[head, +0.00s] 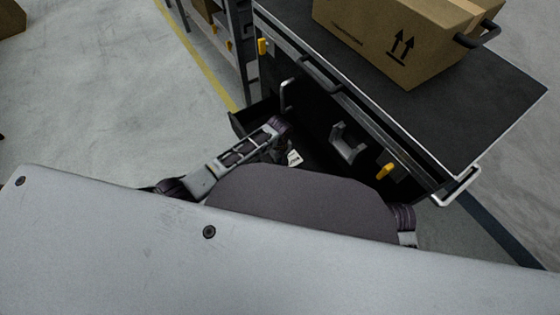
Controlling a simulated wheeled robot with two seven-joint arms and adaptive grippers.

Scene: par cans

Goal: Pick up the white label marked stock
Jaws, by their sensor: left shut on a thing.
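The small white label (295,158), with dark marks too small to read, shows inside the open drawer of the dark cart. My left arm comes in from the left and bends down over the drawer. My left gripper (289,151) is at the label and shut on it; its fingertips are mostly hidden by my wrist and body. My right gripper is not in view; only a piece of my right arm shows at the lower right of my body.
The open drawer (240,122) juts from the dark cart (480,120). A cardboard box (400,40) with arrows stands on the cart top. Yellow clips (385,170) and a grey handle (346,142) are on its front. A shelf rack (230,40) stands behind; open floor lies left.

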